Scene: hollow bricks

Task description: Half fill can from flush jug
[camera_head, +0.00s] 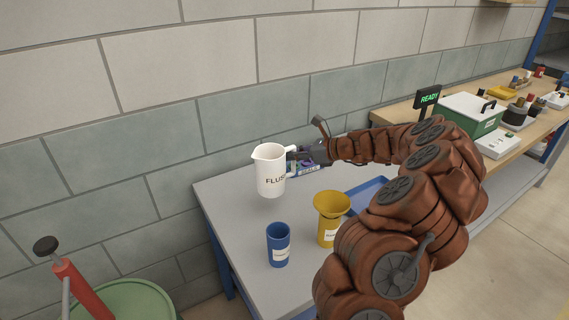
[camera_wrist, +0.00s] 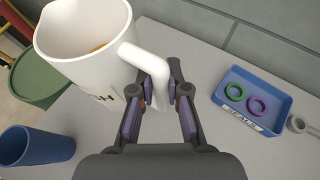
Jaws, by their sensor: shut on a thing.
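The white jug (camera_head: 270,172), lettered "FLUS…", is held upright above the grey table in the head view. My gripper (camera_head: 296,160) is shut on its handle. In the wrist view the jug (camera_wrist: 90,50) fills the upper left, its handle between my gripper's fingers (camera_wrist: 156,92). A little amber-brown content shows inside the jug. A yellow can with a funnel-shaped top (camera_head: 331,212) and a white label stands on the table. A blue cup (camera_head: 278,245) with a white label stands left of it and also shows in the wrist view (camera_wrist: 36,148). The insides of both are not clear.
A blue tray (camera_wrist: 268,95) holds a green ring and a purple ring. A green drum (camera_head: 125,302) and a red lever (camera_head: 80,290) stand left of the table. A wooden bench (camera_head: 420,118) with a green case is at right. The block wall runs behind.

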